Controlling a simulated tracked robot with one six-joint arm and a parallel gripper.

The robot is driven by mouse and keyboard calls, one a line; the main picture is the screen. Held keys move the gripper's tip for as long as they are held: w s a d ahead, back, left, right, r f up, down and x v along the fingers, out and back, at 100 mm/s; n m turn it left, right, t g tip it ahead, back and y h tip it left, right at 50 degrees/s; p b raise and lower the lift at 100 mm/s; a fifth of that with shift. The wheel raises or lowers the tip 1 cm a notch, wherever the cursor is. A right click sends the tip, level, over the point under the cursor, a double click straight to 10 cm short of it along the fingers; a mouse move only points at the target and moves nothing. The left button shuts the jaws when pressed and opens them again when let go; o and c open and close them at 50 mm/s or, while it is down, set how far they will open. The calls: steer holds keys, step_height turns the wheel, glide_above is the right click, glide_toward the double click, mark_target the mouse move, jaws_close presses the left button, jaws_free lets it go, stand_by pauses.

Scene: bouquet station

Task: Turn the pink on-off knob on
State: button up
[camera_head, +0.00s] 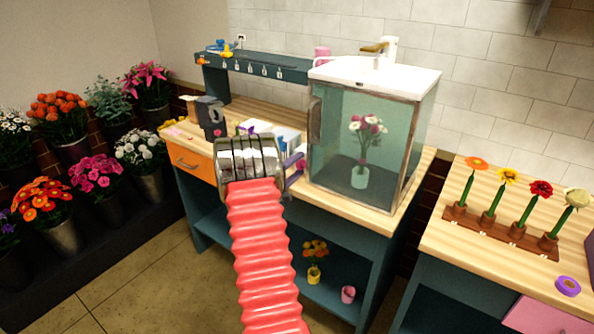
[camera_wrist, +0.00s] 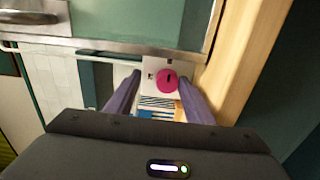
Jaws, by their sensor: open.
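The pink knob (camera_wrist: 167,80) shows in the wrist view on a small white plate (camera_wrist: 151,66) with dark marks. A short dark mark is on the knob's face. My gripper (camera_wrist: 162,74) is open, and its purple fingers lie on either side of the knob in the picture; I cannot tell whether they touch it. In the head view, my gripper (camera_head: 299,170) is beside the left side of the glass cabinet (camera_head: 368,150).
The cabinet holds a vase of flowers (camera_head: 360,170) and has a metal handle (camera_head: 316,120) near my gripper. A blue and white box (camera_head: 285,138) and a dark grey device (camera_head: 210,117) stand on the wooden bench. A flower rack (camera_head: 500,232) is at right.

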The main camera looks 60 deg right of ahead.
steer(key=o, duration=0.9)
steer(key=r, duration=0.9)
steer(key=shift+w+d, duration=0.25)
steer(key=shift+o, duration=0.2)
steer(key=shift+y, duration=0.3)
steer(key=f, duration=0.2)
steer(key=a+f, duration=0.1)
steer(key=f, duration=0.1)
steer(key=shift+s, duration=0.35)
steer(key=shift+a, duration=0.1)
steer(key=shift+a+f, duration=0.1)
steer(key=shift+a, duration=0.4)
steer(key=c, duration=0.9)
steer(key=shift+w+a+f, duration=0.1)
steer(key=shift+a+f, duration=0.1)
steer(key=shift+a, duration=0.75)
steer(key=shift+w+a+f, duration=0.1)
steer(key=shift+a+f, duration=0.05)
steer(key=shift+a, duration=0.75)
steer(key=shift+c, duration=0.2)
steer(key=w+a, duration=0.1)
steer(key=a, duration=0.9)
steer(key=shift+w+a, duration=0.35)
